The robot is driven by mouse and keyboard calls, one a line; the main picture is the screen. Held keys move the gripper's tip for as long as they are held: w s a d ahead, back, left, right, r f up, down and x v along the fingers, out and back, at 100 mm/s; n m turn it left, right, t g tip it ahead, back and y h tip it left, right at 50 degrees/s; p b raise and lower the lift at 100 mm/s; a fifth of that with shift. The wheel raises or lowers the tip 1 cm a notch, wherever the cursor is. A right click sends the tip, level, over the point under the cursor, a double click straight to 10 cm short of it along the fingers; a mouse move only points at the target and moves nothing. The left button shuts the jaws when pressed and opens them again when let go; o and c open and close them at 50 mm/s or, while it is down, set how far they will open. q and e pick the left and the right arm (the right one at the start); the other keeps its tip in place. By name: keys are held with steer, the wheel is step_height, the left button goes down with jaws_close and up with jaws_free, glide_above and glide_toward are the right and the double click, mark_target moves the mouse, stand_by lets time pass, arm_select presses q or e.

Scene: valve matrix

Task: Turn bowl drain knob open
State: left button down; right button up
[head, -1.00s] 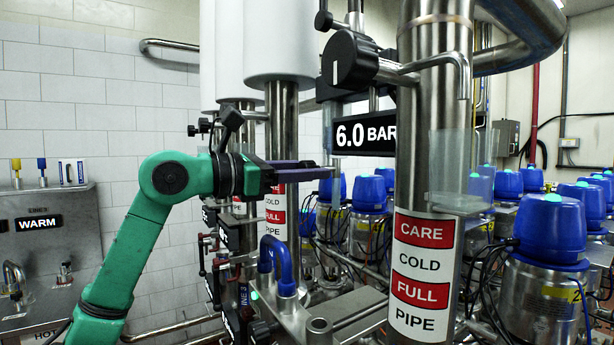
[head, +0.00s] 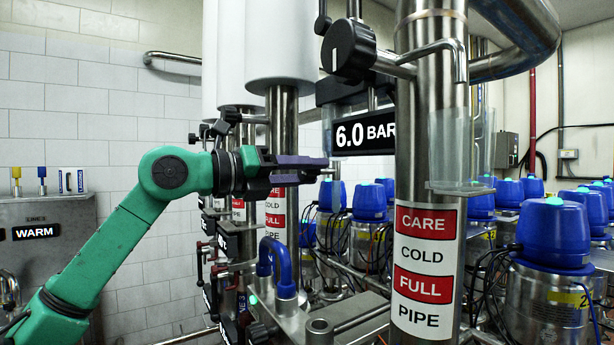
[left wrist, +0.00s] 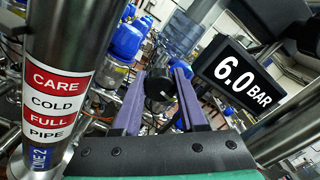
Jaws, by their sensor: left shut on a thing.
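My left gripper (head: 322,163) reaches in from the left on its green arm, in front of the steel column with the red and white CARE COLD FULL PIPE label. In the left wrist view its two purple fingers (left wrist: 172,85) lie on either side of a round black knob (left wrist: 158,88), and the jaws are shut on it. In the head view I cannot make out this knob at the fingertips. No mark on it shows whether it is the bowl drain knob or how far it is turned. My right gripper is not in view.
A 6.0 BAR display (head: 363,133) hangs just right of the fingertips. A thick steel pipe (head: 428,130) stands nearer on the right, and a blue bent pipe (head: 280,262) stands below the gripper. Several blue-capped valves (head: 553,233) fill the right. The tiled wall (head: 150,200) is behind.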

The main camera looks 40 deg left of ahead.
arm_select(q)
steer(key=shift+n, duration=1.2)
steer(key=shift+c, duration=2.2)
jaws_free()
steer(key=shift+s+a+f+b, duration=0.1)
steer(key=shift+s+b, duration=0.1)
steer(key=shift+b, duration=0.35)
steer(key=b+v, duration=0.1)
steer(key=v, duration=0.1)
steer(key=b+v, duration=0.3)
steer(key=v, duration=0.1)
steer(key=shift+f, duration=0.35)
steer(key=b, duration=0.3)
glide_toward(301, 177)
steer(key=v, duration=0.3)
steer(key=shift+s+r, duration=0.25)
steer(key=shift+r, duration=0.15)
